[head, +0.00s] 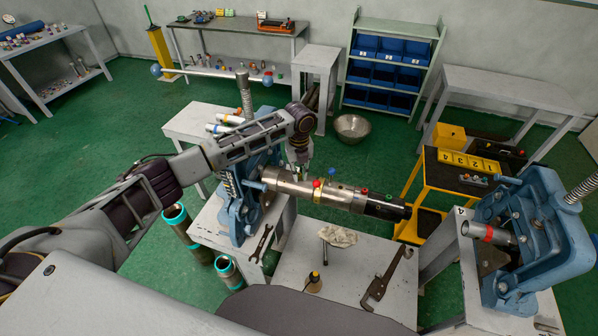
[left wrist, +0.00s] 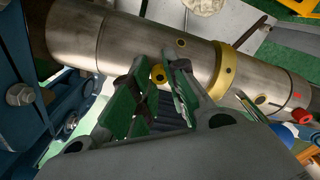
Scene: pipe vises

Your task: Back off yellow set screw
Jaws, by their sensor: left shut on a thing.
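A steel cylindrical tool (head: 345,194) with a dark end lies clamped sideways in the blue left vise (head: 236,200). In the left wrist view the steel body (left wrist: 130,45) runs across the top, with a yellow collar (left wrist: 225,70) around it. The small yellow set screw (left wrist: 158,73) shows between the fingertips on its near side. My left gripper (left wrist: 160,78) is shut on the yellow set screw; its green-padded fingers flank it. In the head view my left gripper (head: 299,164) is just behind the tool, and the yellow screw is hidden. My right gripper is not in view.
A wrench (head: 262,243), a rag (head: 338,237) and a pipe wrench (head: 386,277) lie on the benches. A second blue vise (head: 525,235) stands at right.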

